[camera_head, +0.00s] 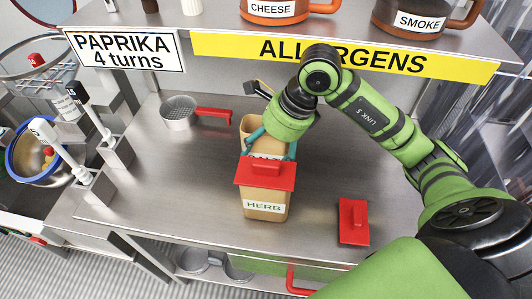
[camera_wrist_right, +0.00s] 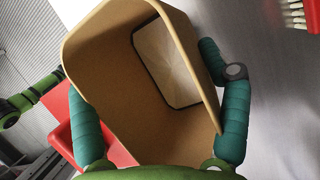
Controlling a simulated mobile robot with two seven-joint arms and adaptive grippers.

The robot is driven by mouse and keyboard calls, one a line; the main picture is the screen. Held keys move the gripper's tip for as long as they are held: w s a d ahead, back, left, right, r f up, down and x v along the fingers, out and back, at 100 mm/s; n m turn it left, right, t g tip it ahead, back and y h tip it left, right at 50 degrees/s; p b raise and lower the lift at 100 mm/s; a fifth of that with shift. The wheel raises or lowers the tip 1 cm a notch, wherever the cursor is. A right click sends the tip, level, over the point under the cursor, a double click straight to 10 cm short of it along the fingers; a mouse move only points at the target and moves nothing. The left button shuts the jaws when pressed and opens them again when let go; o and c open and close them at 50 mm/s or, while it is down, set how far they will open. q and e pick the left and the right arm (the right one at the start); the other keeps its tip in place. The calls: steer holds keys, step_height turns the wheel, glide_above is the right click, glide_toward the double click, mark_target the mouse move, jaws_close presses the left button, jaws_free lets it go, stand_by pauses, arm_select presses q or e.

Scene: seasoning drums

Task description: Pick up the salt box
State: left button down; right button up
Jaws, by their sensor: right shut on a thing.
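An open tan box (camera_head: 250,125), lidless, stands behind the box labelled HERB (camera_head: 264,206); its own label is hidden, so I cannot read whether it says salt. My right gripper (camera_head: 268,154) reaches down over it with teal fingers on two opposite sides, shut on it. The right wrist view shows the tan box (camera_wrist_right: 115,85) between the fingers (camera_wrist_right: 140,68), its inside open and a pale panel at the bottom. The HERB box wears a red lid (camera_head: 265,170), close in front of the gripper. I cannot tell whether the held box is lifted. My left gripper is not seen.
A loose red lid (camera_head: 354,222) lies right of the HERB box. A shelf with a yellow ALLERGENS sign (camera_head: 340,58) overhangs the back. The front left counter is clear.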

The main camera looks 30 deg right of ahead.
mark_target(266, 157)
steer(key=shift+f+p, duration=0.4)
steer(key=shift+f, duration=1.15)
steer(key=shift+f, duration=0.1)
steer(key=o, duration=1.6)
steer(key=shift+c, duration=0.2)
